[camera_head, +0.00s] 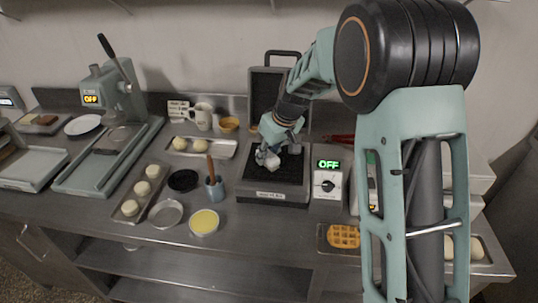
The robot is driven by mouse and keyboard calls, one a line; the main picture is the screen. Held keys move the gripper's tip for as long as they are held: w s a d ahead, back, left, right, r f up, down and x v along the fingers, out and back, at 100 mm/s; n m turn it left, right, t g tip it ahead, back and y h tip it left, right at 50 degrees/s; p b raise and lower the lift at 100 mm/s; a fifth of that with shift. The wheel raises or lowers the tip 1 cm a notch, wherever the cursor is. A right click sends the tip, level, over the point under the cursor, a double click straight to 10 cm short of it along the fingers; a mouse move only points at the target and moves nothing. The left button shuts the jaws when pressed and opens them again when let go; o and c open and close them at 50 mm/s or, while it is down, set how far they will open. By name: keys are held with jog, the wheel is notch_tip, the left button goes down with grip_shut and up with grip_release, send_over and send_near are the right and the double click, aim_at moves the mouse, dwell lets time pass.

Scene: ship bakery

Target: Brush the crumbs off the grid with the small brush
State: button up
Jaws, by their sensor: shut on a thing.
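The waffle iron's black grid (262,183) lies open, facing up, in its grey base at the middle of the counter, with its lid (264,88) raised behind. My gripper (268,158) is low over the back left part of the grid. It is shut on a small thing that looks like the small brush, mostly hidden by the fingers. I cannot tell whether it touches the grid. Crumbs are too small to make out.
A brown handle stands in a blue-grey cup (214,190) left of the iron. A bowl of yellow liquid (204,222) is in front of it. The switch box (328,183) reads OFF. A waffle lies on a tray (324,241) at the front right. Dough balls sit on trays (160,172) at left.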

notch_tip(320, 180, up, 3)
jog(key=shift+s+f+p, duration=0.15)
jog(key=shift+p, duration=0.45)
jog(key=shift+r+p, duration=1.6)
jog(key=shift+r, duration=1.15)
jog(key=shift+f, duration=0.1)
